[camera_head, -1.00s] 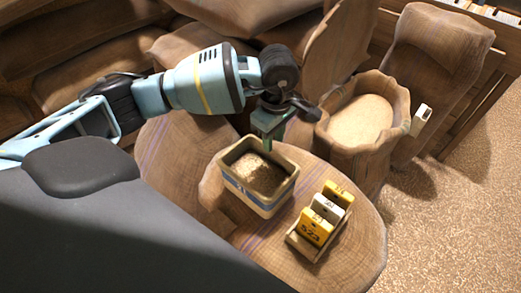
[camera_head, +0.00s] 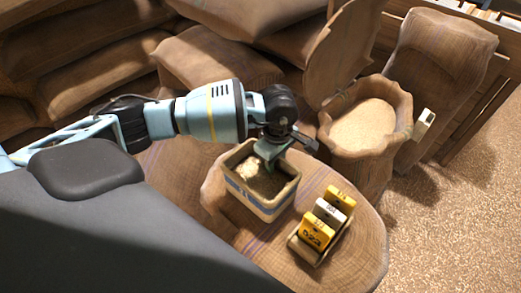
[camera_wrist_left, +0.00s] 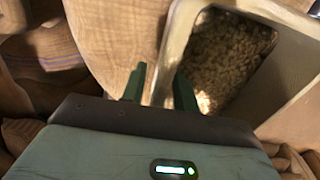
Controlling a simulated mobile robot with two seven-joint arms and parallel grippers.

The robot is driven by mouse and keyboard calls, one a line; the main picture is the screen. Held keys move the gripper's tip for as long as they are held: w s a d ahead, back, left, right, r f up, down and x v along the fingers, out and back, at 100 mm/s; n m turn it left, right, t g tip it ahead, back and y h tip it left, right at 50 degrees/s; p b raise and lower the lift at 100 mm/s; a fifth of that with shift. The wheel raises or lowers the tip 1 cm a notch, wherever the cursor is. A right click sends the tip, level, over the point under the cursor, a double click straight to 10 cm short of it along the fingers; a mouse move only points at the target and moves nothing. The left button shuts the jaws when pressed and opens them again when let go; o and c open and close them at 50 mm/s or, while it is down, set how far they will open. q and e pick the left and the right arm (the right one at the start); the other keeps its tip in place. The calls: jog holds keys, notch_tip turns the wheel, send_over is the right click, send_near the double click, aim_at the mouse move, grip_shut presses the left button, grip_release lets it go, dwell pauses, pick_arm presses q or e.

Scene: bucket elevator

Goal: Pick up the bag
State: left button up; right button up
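Several brown sacks are in the head view: stacked filled sacks (camera_head: 95,75), an open sack of pale grain (camera_head: 365,135), and an upright closed sack (camera_head: 437,70) at the right. I cannot tell which one is the bag. My left gripper (camera_head: 268,152) is over a small cream bin (camera_head: 262,205) with a blue stripe, holding grain. In the wrist view the fingers (camera_wrist_left: 160,88) are apart, one on each side of the bin's rim (camera_wrist_left: 178,38); I cannot tell whether they touch it. My right gripper is out of view.
A white tag (camera_head: 424,122) is near the upright sack. Grain-covered floor (camera_head: 460,220) is clear at the right.

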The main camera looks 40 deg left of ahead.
pick_arm(q)
jog(key=shift+c, duration=0.3)
grip_shut()
jog(key=shift+w+r, duration=0.1)
jog(key=shift+r, duration=0.05)
dwell(0.9)
